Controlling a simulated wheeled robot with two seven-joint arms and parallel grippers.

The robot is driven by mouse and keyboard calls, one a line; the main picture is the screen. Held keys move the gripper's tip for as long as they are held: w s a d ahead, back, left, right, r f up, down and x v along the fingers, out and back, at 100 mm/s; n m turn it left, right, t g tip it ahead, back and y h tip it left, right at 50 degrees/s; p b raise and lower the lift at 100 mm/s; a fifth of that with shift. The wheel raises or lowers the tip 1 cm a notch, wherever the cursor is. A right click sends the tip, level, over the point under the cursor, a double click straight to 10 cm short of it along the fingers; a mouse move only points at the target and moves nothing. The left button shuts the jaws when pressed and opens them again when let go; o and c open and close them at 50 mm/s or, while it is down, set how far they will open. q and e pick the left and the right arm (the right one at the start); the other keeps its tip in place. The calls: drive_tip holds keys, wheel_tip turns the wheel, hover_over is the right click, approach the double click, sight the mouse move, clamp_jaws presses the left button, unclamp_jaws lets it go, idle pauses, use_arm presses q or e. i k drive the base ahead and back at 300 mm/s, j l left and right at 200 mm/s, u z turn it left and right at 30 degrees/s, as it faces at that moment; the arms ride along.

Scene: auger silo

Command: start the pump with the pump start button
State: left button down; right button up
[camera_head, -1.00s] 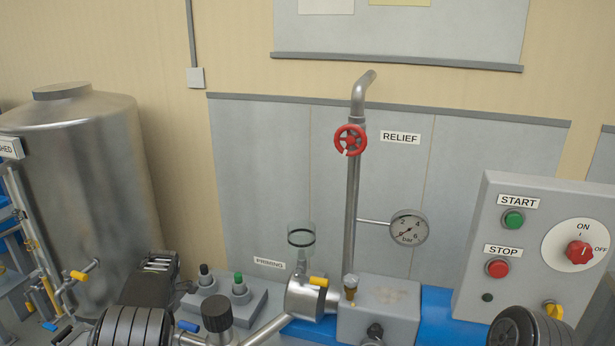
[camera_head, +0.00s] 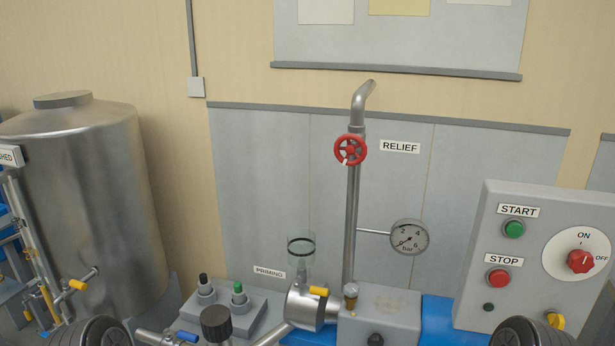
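The green START button (camera_head: 514,229) is on the sloped grey control box at the right, beside its START label (camera_head: 518,210). The red STOP button (camera_head: 498,279) is below it. A red ON/OFF rotary switch (camera_head: 580,261) sits on a white disc to the right. The pump (camera_head: 381,318) has a grey block and a blue body at the bottom middle, partly cut by the picture edge. Neither of my grippers is in view; only dark rounded parts of my arms show at the bottom left and bottom right.
A red relief handwheel (camera_head: 350,150) is on the vertical pipe, with a pressure gauge (camera_head: 409,237) beside it, needle low. A clear priming cup (camera_head: 301,250), a small box with black and green buttons (camera_head: 245,307) and a steel tank (camera_head: 84,200) stand to the left.

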sight(514, 229)
drive_tip(key=z, duration=1.35)
